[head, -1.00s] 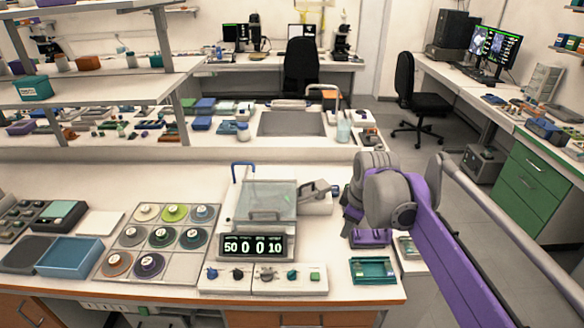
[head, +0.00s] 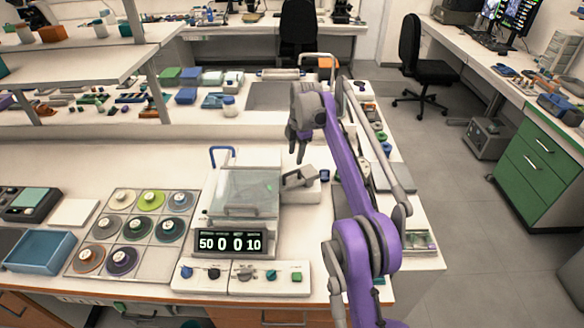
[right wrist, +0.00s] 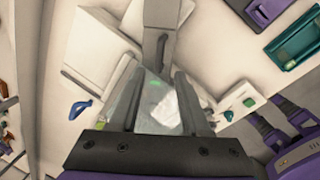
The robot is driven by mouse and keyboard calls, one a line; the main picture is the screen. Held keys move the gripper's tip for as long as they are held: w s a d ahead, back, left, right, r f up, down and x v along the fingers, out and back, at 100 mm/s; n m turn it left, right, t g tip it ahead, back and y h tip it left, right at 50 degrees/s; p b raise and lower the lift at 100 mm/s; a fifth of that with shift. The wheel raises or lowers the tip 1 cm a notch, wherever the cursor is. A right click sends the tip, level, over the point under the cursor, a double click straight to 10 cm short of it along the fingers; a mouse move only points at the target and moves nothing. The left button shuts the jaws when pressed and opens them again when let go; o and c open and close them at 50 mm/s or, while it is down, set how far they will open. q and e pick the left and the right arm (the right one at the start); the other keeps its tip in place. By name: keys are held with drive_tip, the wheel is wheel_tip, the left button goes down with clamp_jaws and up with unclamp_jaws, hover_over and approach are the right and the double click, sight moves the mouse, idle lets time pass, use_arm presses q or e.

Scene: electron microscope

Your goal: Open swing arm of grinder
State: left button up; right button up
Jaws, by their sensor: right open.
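The grinder (head: 222,210) stands on the front bench, with a clear cover, a blue bent tube at its back and a display reading 50 0 0 10. Its grey swing arm (head: 299,178) sits on the white block at the right of the cover. My right gripper (head: 300,150) is open and empty, pointing down above and behind the swing arm, apart from it. In the right wrist view my two fingers (right wrist: 158,82) are spread over the clear cover, and a grey arm-like part (right wrist: 156,40) lies just beyond them.
A control panel (head: 243,279) with knobs lies in front of the grinder. Coloured discs on a tray (head: 98,228) and a blue bin (head: 40,251) are to the left. A green tray (right wrist: 300,38) lies nearby.

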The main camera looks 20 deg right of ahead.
sight(294, 172)
drive_tip(key=f, duration=0.2)
drive_tip(key=w+f, duration=0.1)
drive_tip(key=f, duration=0.2)
drive_tip(key=f+b, duration=0.1)
drive_tip(key=f, duration=0.1)
drive_tip(key=shift+w+a+f, duration=0.1)
drive_tip(key=shift+w+f, duration=0.2)
drive_tip(key=shift+f, duration=0.05)
drive_tip(key=shift+c, duration=0.4)
clamp_jaws()
idle(0.6)
